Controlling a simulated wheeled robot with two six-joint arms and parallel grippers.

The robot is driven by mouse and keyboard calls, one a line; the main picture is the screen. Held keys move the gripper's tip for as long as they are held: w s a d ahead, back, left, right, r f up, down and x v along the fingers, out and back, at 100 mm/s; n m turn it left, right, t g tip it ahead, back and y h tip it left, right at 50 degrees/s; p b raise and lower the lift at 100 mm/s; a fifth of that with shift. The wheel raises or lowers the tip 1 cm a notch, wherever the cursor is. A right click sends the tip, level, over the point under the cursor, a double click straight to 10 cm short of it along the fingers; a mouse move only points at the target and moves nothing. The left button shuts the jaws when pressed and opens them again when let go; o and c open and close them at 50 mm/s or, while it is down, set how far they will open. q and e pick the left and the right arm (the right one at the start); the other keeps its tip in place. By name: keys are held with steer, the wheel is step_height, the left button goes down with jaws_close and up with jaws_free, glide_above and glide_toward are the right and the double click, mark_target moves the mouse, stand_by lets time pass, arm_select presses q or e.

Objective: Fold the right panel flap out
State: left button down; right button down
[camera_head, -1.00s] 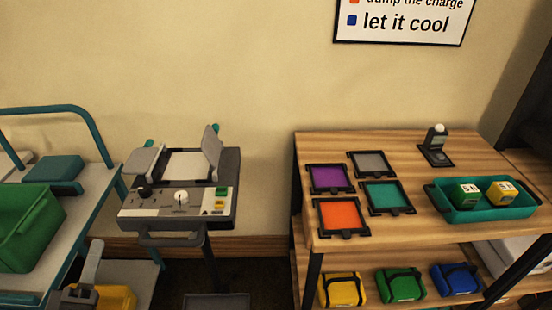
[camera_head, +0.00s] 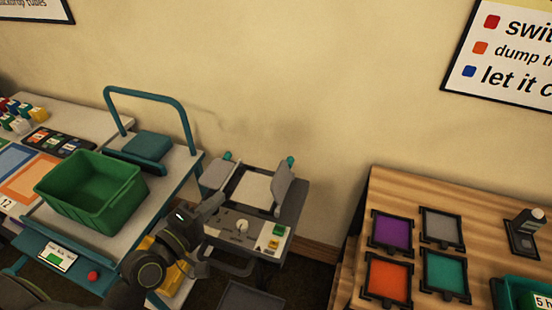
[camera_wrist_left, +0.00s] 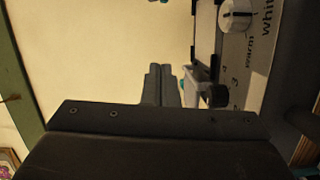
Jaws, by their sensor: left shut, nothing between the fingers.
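A grey machine with a control panel (camera_head: 245,228) stands on legs in the head view's middle. Its right panel flap (camera_head: 284,186) stands up, tilted, beside the pale centre plate (camera_head: 252,190). Its left panel flap (camera_head: 215,174) leans out to the left. My left gripper (camera_head: 215,202) is at the machine's left front edge, apart from the right flap. My right gripper is not in view.
A teal cart with a rail (camera_head: 150,92) and a green crate (camera_head: 92,187) stands left of the machine. A wooden table (camera_head: 400,183) with coloured framed panels stands to the right. A wall is close behind.

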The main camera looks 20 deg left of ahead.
mark_target(284, 177)
arm_select(q)
steer(key=p+x, duration=0.3)
steer(key=x, duration=1.4)
steer(key=shift+w+d, duration=0.1)
steer(key=shift+d, duration=0.05)
steer(key=d, duration=0.1)
steer(key=d+p, duration=0.1)
steer(key=d, duration=0.1)
steer(key=shift+f, duration=0.2)
steer(key=shift+d+f, duration=0.1)
steer(key=shift+d, duration=0.45)
steer(key=shift+w, duration=0.1)
